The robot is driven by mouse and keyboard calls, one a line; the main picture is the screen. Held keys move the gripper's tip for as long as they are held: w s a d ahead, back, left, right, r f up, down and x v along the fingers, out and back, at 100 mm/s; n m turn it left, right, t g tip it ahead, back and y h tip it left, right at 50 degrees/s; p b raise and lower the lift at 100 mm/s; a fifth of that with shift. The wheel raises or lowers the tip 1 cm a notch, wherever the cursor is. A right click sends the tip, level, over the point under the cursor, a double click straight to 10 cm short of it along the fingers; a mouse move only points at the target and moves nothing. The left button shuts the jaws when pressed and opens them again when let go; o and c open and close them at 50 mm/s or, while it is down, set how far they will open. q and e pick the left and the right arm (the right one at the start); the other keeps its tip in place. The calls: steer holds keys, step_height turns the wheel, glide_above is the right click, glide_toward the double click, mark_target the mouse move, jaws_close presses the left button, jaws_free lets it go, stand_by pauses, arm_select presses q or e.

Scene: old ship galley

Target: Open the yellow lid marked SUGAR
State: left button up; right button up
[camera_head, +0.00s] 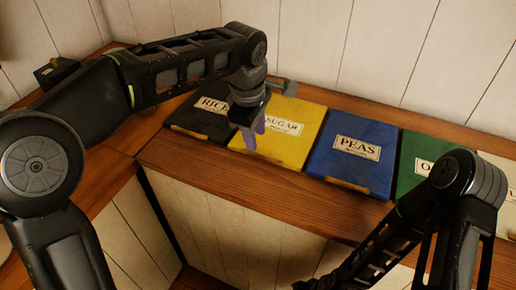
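The yellow lid marked SUGAR (298,143) lies shut and flat in the wooden counter, between the black RICE lid and the blue PEAS lid. A wooden strip (262,157) runs along its front edge. My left gripper (250,136) points down over the left part of the yellow lid, near that strip. It hides part of the lid and its label. I cannot tell whether it touches the lid or whether its fingers are apart.
The black RICE lid (196,122) is at the left, partly behind my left arm. The blue PEAS lid (355,155) and a green lid (412,168) lie to the right. A small black box (55,71) stands at the back left. White plank walls rise behind the counter (205,168).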

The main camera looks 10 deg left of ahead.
mark_target(258, 155)
arm_select(q)
steer(key=f, duration=0.4)
steer(key=w+f, duration=0.1)
steer(key=f, duration=0.2)
steer(key=shift+w+d+p, duration=0.1)
steer(key=shift+d+p, duration=0.1)
steer(key=shift+p, duration=0.15)
jaws_close()
steer(key=shift+r, duration=0.1)
stand_by(1.0)
